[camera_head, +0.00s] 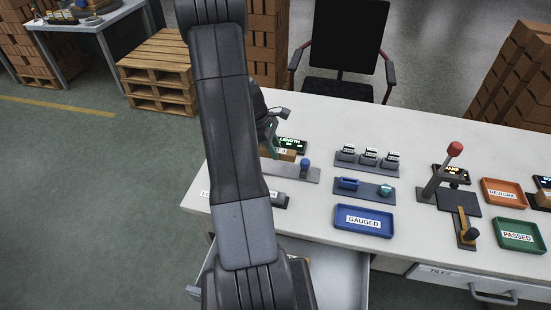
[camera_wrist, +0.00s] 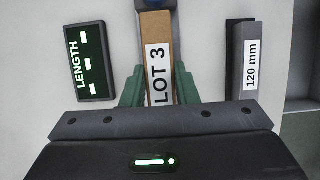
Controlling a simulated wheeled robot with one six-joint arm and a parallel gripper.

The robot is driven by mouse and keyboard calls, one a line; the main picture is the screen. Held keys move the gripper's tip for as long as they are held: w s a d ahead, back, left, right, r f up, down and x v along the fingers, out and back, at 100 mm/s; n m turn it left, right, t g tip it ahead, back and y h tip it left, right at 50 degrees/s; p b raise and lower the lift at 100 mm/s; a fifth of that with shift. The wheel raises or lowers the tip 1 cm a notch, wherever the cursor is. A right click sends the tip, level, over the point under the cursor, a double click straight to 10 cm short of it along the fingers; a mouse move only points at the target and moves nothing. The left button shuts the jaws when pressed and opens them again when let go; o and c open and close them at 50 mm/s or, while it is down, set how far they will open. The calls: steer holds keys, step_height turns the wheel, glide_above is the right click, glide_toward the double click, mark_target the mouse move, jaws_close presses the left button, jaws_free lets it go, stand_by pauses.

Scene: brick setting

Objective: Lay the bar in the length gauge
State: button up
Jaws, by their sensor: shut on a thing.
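My gripper (camera_wrist: 158,90) has green fingers shut on the bar (camera_wrist: 158,30), a tan-brown bar labelled LOT 3. The bar also shows in the head view (camera_head: 284,155), partly behind my arm. The length gauge is a grey base (camera_head: 308,176) with a blue knob (camera_head: 305,163); my arm hides its left part. The bar points toward the knob and is over or in the gauge; I cannot tell whether it touches the base. The LENGTH display (camera_wrist: 88,62) stands beside the gauge and shows dashes. In the head view my gripper (camera_head: 271,138) is mostly hidden.
A dark block labelled 120 mm (camera_wrist: 250,62) lies on the other side. To the right are a rack with three small labelled blocks (camera_head: 368,161), a blue GAUGED tray (camera_head: 364,221), a red-knobbed lever press (camera_head: 437,180), and REWORK (camera_head: 504,193) and PASSED (camera_head: 520,235) trays. A drawer (camera_head: 345,280) stands open in front.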

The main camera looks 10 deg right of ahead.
mark_target(275, 167)
steer(key=shift+f, duration=2.6)
steer(key=shift+f, duration=0.25)
steer(key=o, duration=1)
steer(key=shift+r, duration=0.1)
steer(key=shift+o, duration=0.2)
steer(key=shift+r, duration=0.2)
steer(key=v, duration=1.2)
steer(key=shift+f, duration=0.1)
